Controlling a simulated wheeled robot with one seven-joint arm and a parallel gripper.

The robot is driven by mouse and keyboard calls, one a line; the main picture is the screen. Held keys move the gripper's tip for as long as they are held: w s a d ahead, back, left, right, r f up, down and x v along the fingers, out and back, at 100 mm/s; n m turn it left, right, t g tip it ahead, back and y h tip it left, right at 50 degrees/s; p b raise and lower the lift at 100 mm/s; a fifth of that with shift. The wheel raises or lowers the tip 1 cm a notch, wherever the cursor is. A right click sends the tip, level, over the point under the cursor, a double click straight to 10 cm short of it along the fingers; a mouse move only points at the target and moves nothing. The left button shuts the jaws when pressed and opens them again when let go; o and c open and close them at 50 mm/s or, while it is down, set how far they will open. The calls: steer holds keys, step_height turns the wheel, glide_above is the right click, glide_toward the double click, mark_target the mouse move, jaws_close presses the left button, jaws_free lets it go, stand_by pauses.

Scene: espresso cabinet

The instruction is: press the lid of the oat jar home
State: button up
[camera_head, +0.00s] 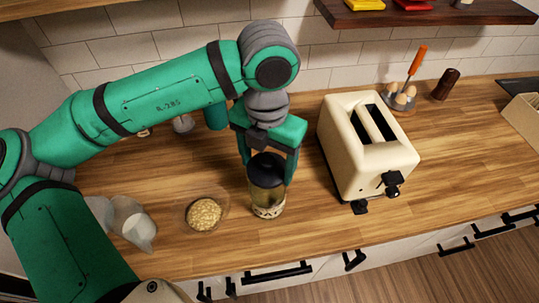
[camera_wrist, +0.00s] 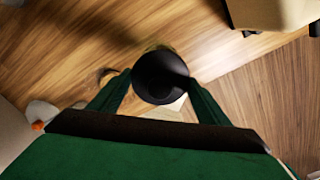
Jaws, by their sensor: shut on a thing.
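The oat jar (camera_head: 267,208) stands upright on the wooden counter, a clear jar with a patterned band near its base. Its dark lid (camera_head: 266,170) is at the top of the jar, between my fingers. My gripper (camera_head: 269,178) comes down from above and is shut on the lid. In the wrist view the round black lid (camera_wrist: 160,77) sits between the two green fingers of my gripper (camera_wrist: 160,85). The seam between lid and jar is too small to tell whether the lid is fully seated.
A glass bowl of oats (camera_head: 204,214) stands left of the jar. A clear pitcher (camera_head: 133,222) is farther left, partly behind my arm. A cream toaster (camera_head: 366,150) stands close on the right. An egg holder (camera_head: 400,99) and a dark mill (camera_head: 445,85) are at the back right. The counter front is clear.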

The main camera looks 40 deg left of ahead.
steer(key=shift+s+f, duration=0.1)
steer(key=shift+f, duration=2.15)
steer(key=shift+f, duration=0.2)
stand_by(0.7)
steer(key=o, duration=1.3)
steer(key=shift+r, duration=0.15)
steer(key=shift+r, duration=3.35)
